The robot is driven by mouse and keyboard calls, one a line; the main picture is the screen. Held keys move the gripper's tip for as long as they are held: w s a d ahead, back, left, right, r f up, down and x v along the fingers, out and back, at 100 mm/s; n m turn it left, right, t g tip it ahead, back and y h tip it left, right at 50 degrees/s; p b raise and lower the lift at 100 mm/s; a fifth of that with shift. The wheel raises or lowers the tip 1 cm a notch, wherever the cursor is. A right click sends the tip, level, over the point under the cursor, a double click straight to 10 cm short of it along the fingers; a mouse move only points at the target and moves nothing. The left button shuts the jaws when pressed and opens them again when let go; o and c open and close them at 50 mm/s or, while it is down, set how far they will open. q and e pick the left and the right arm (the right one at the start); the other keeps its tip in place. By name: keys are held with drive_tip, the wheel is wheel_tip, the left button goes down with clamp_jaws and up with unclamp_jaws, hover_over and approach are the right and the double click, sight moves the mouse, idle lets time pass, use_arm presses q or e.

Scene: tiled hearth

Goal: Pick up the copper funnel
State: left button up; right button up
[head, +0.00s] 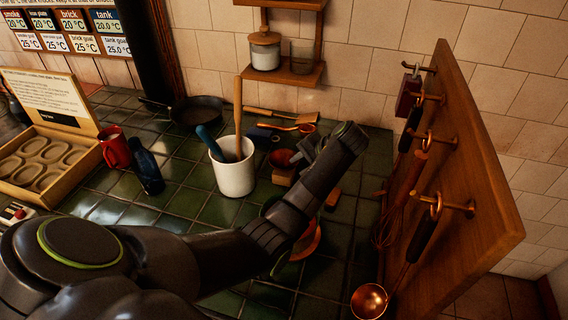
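A small reddish, rounded thing (282,158) on the green tiled counter may be the copper funnel; its shape is too small and dark to be sure. My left arm crosses the head view from the lower left. Its dark gripper (309,151) is close to the right of the reddish thing. The fingers are small and dark, so I cannot tell whether they are open or touch it. An orange-brown round thing (308,242) lies partly hidden behind my forearm. My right gripper is not in view.
A white crock (235,170) with utensils, a blue bottle (146,168) and a red mug (115,149) stand left. A pan (196,112) lies behind. A wooden rack (465,170) at right holds hanging tools, including a copper ladle (369,300).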

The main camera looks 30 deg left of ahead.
sight(295, 165)
use_arm(q)
drive_tip(key=x, duration=0.4)
drive_tip(key=shift+w+r, duration=0.1)
clamp_jaws()
